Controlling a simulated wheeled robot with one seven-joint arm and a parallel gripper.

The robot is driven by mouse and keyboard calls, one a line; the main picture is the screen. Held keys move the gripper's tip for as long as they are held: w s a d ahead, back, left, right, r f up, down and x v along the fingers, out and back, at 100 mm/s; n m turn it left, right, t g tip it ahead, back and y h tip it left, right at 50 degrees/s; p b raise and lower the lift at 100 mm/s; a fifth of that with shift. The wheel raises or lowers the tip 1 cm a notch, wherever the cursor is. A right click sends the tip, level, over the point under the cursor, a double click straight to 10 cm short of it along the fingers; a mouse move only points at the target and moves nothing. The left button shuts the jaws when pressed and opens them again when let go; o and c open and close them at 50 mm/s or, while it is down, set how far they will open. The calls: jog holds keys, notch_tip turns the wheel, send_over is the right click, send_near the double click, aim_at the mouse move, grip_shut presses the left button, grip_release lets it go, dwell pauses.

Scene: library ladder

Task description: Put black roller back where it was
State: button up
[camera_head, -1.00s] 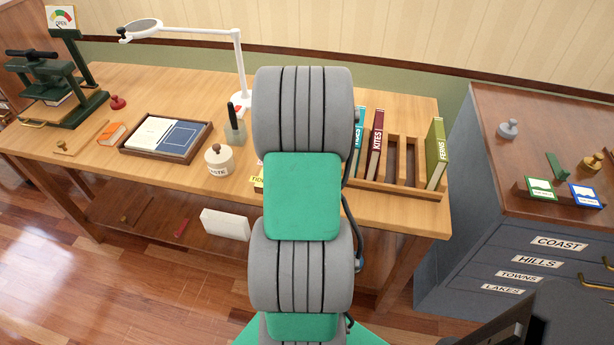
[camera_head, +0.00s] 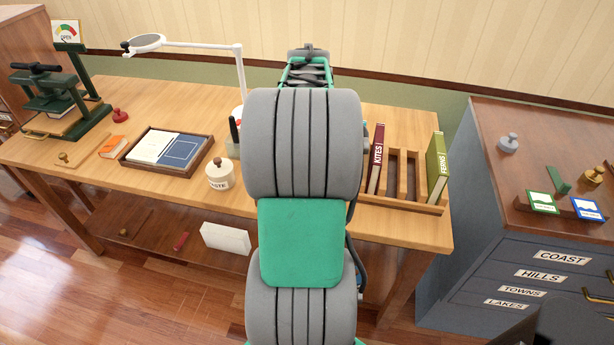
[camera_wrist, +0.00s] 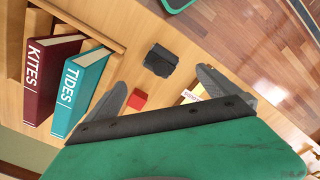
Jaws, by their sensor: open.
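My gripper (camera_wrist: 164,88) is open in the wrist view, with its two grey fingers apart and nothing between the tips. In the head view my arm hides its fingers. A small black ridged object (camera_wrist: 160,60) lies on the wooden table beyond the fingers in the wrist view; it may be the black roller, but I cannot tell for sure. A small red block (camera_wrist: 138,98) is near the left finger. A yellow-edged card (camera_wrist: 190,97) lies by the right finger, partly hidden.
The teal TIDES book (camera_wrist: 82,88) and maroon KITES book (camera_wrist: 48,75) stand left in the wrist view. The wooden rack (camera_head: 415,206) has empty slots between KITES and the green FERNS book (camera_head: 437,168). A paste jar (camera_head: 220,174) and a white lamp (camera_head: 240,75) stand left of my arm.

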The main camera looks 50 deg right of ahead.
jog(key=shift+r, duration=0.3)
jog(key=shift+w+a, duration=0.2)
jog(key=shift+a, duration=0.1)
jog(key=w+a+n+t, duration=0.1)
jog(key=w+a+n, duration=0.15)
jog(key=a, duration=1.05)
jog(key=w+a+n+t, duration=0.1)
jog(key=w+a, duration=0.3)
jog(key=a, duration=0.9)
jog(key=s+a+r+t+p, duration=0.1)
jog(key=s+a, duration=0.3)
jog(key=a, duration=0.6)
jog(key=shift+a+r+n+p, duration=0.15)
jog(key=shift+n+p, duration=0.3)
jog(key=shift+p, duration=0.2)
